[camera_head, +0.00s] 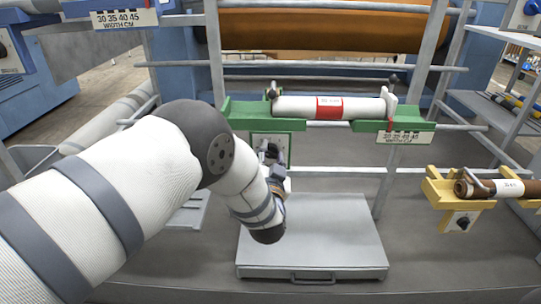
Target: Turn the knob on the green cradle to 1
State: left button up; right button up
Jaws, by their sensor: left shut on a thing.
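The green cradle (262,124) is fixed on the rack's rail at the centre of the head view and bears a white roll (355,108) with a red label. A plate (284,141) hangs under the cradle's left part. My left gripper (268,152) is in front of this plate, at the end of my white and grey arm. It is small, dark and seen partly from behind; it is shut on the cradle's knob, which it mostly hides. The knob's setting and the numbers cannot be read. My right gripper is not in view.
A yellow cradle (436,188) with a brown roll (490,188) and its own knob (463,223) is at the right. A blue cradle (110,8) is at the upper left. A grey box (325,240) with a flat top lies below the green cradle. Metal rails and posts surround it.

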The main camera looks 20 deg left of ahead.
pick_arm(q)
jog(key=shift+f+m, duration=0.15)
jog(key=shift+m, duration=1.85)
jog(key=o, duration=1.2)
jog(key=shift+s, duration=0.15)
jog(key=v, duration=0.7)
jog(key=shift+s+d, duration=0.1)
jog(key=shift+s, duration=0.05)
